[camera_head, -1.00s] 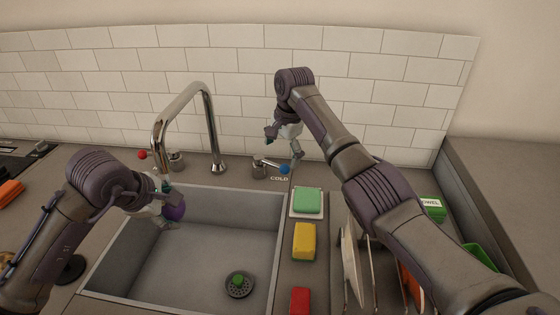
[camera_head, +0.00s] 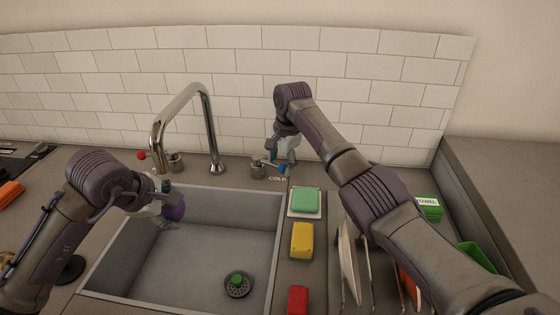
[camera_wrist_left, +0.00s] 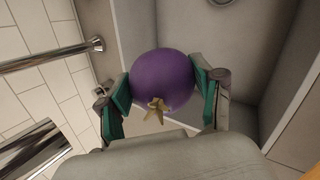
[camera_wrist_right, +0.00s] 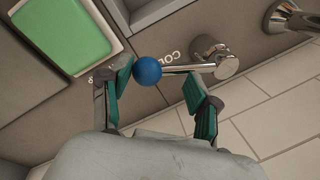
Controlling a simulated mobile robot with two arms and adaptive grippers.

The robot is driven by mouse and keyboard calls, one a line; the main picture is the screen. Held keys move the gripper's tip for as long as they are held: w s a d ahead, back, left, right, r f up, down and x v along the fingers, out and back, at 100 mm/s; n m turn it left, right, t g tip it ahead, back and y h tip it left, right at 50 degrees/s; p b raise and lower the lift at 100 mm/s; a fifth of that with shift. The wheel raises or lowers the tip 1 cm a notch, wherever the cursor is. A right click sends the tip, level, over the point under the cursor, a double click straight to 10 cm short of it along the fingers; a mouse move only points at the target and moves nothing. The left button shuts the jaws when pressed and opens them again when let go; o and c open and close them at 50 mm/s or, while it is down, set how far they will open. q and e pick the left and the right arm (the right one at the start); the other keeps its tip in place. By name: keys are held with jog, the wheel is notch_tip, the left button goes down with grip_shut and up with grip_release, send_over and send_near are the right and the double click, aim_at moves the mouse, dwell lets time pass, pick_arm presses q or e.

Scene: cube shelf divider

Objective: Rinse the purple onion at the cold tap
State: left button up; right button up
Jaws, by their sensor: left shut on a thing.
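The purple onion (camera_head: 175,210) is held over the left side of the sink, near and below the end of the tall spout (camera_head: 155,150). My left gripper (camera_wrist_left: 164,82) is shut on the onion (camera_wrist_left: 160,75), one finger on each side, its pale stem end toward the wrist camera. The cold tap (camera_head: 258,168) stands right of the spout, its lever ending in a blue knob (camera_wrist_right: 147,70). My right gripper (camera_wrist_right: 160,82) is open at the knob. The knob lies close to one finger, with clear space to the other; contact is unclear. I see no running water.
The sink (camera_head: 210,260) has a drain with a green stopper (camera_head: 236,280). A red-knobbed tap (camera_head: 173,162) stands left of the spout. Green (camera_head: 305,200), yellow (camera_head: 302,240) and red (camera_head: 298,300) blocks line the sink's right side, beside a rack with plates (camera_head: 348,260). A tiled wall stands behind.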

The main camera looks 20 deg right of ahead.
jog(key=shift+w+a+r, duration=0.1)
jog(key=shift+a+r, duration=0.05)
jog(key=shift+a, duration=0.1)
grip_shut()
jog(key=shift+w+d+n, duration=0.3)
jog(key=shift+w+n, duration=0.15)
jog(key=shift+n, duration=0.45)
jog(key=o, duration=0.6)
grip_release()
jog(key=shift+r, duration=0.1)
jog(key=o, duration=0.7)
jog(key=shift+w+a+f, duration=0.2)
jog(key=shift+w+a, duration=0.2)
jog(key=shift+a, duration=0.05)
jog(key=shift+s+d+r, duration=0.15)
jog(key=shift+s+d, duration=0.15)
jog(key=shift+d, duration=0.05)
jog(key=r, duration=0.4)
jog(key=s+r, duration=0.1)
jog(key=r, duration=0.2)
jog(key=d+r, duration=0.1)
jog(key=r, duration=0.3)
jog(key=shift+s+r, duration=0.3)
jog(key=shift+s, duration=0.1)
